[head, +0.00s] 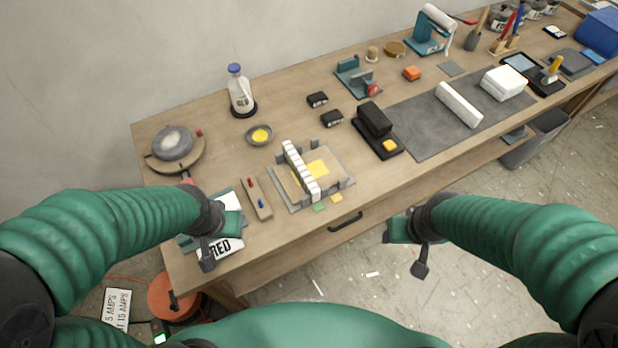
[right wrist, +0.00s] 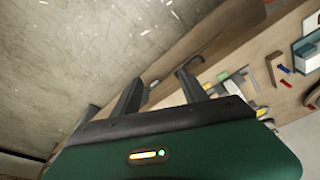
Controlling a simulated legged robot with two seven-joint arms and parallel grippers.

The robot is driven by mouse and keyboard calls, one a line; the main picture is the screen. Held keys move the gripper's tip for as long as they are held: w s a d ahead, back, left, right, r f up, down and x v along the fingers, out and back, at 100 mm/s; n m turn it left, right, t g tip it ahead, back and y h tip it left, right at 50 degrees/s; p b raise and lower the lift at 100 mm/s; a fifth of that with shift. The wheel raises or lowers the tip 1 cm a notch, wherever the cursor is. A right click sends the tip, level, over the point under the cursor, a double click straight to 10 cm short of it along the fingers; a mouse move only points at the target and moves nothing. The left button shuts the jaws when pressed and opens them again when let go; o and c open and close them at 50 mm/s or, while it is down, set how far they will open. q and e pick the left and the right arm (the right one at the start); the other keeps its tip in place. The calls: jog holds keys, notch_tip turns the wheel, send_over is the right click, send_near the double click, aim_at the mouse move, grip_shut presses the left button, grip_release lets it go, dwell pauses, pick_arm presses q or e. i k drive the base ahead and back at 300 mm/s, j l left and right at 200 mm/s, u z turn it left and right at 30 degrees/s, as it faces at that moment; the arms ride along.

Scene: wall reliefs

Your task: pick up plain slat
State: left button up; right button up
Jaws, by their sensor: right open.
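A plain white slat (head: 459,104) lies flat on the dark grey mat (head: 420,130) on the right part of the bench. A second white slat (head: 300,170), ridged along its length, sits across a grey fixture (head: 335,178) with a yellow patch. My right gripper (head: 408,250) is open and empty, in front of the bench edge and well short of the plain slat. Its dark fingers also show in the right wrist view (right wrist: 160,88). My left gripper (head: 206,250) is over the bench's front left corner, by a lettered card; its jaw gap is not clear.
A black block stand (head: 375,125) is left of the mat, and a folded white stack (head: 503,83) is at the mat's right. A glue bottle (head: 240,92) and round pan (head: 173,143) stand at left. The drawer handle (head: 345,221) projects from the front.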

aim_at(470, 116)
jog(key=l+u, duration=0.15)
jog(key=u, duration=0.25)
jog(key=i+l+u, duration=0.1)
jog(key=u, duration=0.35)
jog(key=l+u, duration=0.25)
jog(key=u, duration=0.15)
jog(key=l+u, duration=0.2)
jog(key=u, duration=0.2)
